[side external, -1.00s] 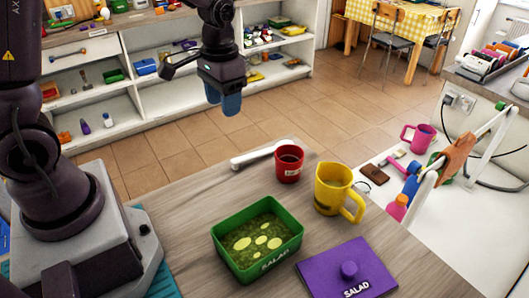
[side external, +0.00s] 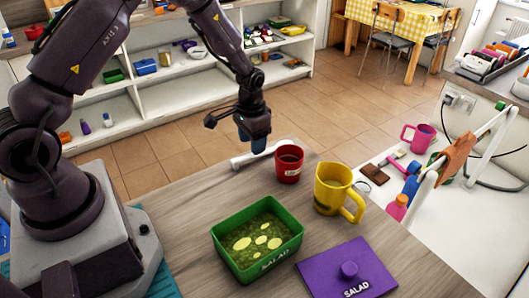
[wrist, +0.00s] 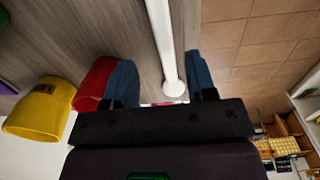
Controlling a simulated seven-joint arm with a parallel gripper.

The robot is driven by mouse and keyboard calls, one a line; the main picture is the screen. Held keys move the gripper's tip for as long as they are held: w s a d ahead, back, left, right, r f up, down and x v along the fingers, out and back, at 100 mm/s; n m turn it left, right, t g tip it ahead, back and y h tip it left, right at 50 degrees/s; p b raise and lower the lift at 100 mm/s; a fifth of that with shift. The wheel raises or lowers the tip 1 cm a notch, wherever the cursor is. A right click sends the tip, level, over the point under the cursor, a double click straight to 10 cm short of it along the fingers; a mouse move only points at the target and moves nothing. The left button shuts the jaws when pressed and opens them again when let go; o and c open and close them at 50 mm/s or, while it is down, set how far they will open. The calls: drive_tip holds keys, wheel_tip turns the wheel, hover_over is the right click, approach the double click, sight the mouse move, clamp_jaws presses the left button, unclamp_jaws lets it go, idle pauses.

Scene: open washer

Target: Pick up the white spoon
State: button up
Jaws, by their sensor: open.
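The white spoon (side external: 243,160) lies along the far edge of the wooden table, behind the red mug (side external: 289,164). It shows as a long thin white bar; part of it is hidden by the mug and my gripper. My gripper (side external: 256,146) points down over the spoon, close above it. In the wrist view, the spoon (wrist: 162,32) runs between the two spread blue fingers of my gripper (wrist: 161,68), with its rounded end near the palm. The fingers are open, and the spoon lies nearer the right finger. I cannot tell whether either finger touches it.
The red mug (wrist: 94,84) is close beside the left finger. A yellow mug (side external: 332,188), a green salad box (side external: 223,262) and a purple lid (side external: 325,270) stand on the table (side external: 195,208). Tiled floor lies beyond its edge. A dish rack (side external: 425,188) stands at right.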

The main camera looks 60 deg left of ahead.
drive_tip(key=f, duration=0.5)
drive_tip(key=shift+w+a+f, duration=0.1)
drive_tip(key=shift+a+f, duration=0.05)
drive_tip(key=shift+a, duration=0.1)
clamp_jaws()
